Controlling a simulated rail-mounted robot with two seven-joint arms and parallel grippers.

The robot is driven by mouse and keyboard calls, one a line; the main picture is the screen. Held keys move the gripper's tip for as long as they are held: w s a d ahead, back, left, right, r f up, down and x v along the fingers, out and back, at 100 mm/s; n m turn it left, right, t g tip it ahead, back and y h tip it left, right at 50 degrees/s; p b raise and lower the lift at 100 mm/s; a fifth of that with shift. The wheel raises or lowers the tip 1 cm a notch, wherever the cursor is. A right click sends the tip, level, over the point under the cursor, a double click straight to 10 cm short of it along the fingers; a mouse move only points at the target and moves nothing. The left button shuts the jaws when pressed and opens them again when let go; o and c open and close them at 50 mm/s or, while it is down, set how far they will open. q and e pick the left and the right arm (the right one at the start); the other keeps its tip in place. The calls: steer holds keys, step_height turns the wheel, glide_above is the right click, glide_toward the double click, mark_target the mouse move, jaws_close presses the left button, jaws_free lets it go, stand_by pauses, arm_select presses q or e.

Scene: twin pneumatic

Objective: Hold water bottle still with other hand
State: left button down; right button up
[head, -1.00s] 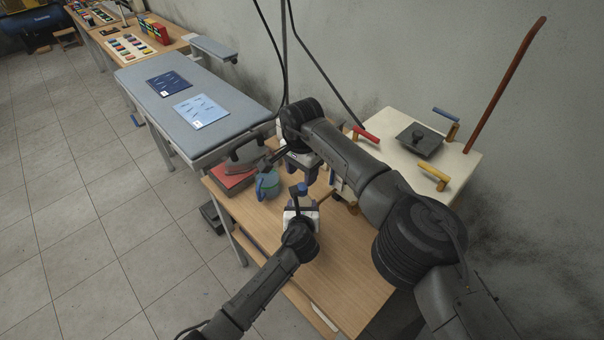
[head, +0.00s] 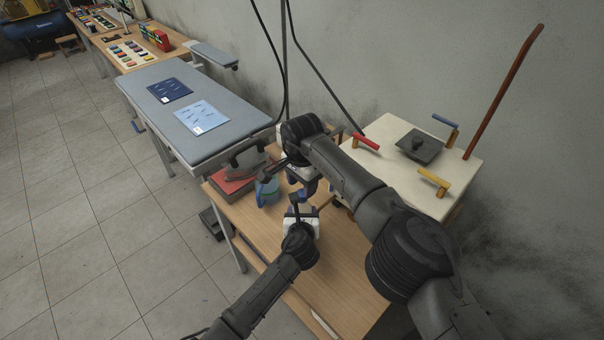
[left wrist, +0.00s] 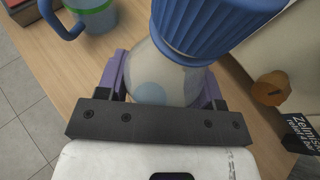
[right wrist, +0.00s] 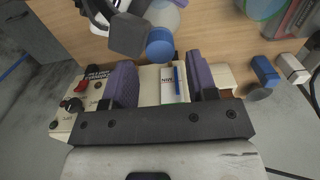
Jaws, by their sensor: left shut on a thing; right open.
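The water bottle has a ribbed blue cap (left wrist: 205,28) and a pale, see-through body (left wrist: 158,78). In the left wrist view my left gripper (left wrist: 163,88) is shut on the body, below the cap. In the head view my left gripper (head: 300,212) is over the wooden table, with my right gripper (head: 303,184) just beyond it. In the right wrist view my right gripper (right wrist: 163,78) is open and empty. The blue cap (right wrist: 159,45) is just past its fingertips, roughly between them. The arms mostly hide the bottle in the head view.
A blue mug (head: 267,192) and a red box (head: 232,187) stand left of the grippers. A cream cabinet (head: 400,185) with coloured handles stands to the right. The front of the wooden table (head: 335,265) is clear.

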mark_target(302, 193)
steer(key=shift+f, duration=1.75)
steer(key=shift+c, duration=0.2)
steer(key=c, duration=0.9)
steer(key=o, duration=1)
steer(key=shift+o, duration=0.2)
steer(key=shift+r, duration=2.25)
steer(key=shift+c, duration=0.5)
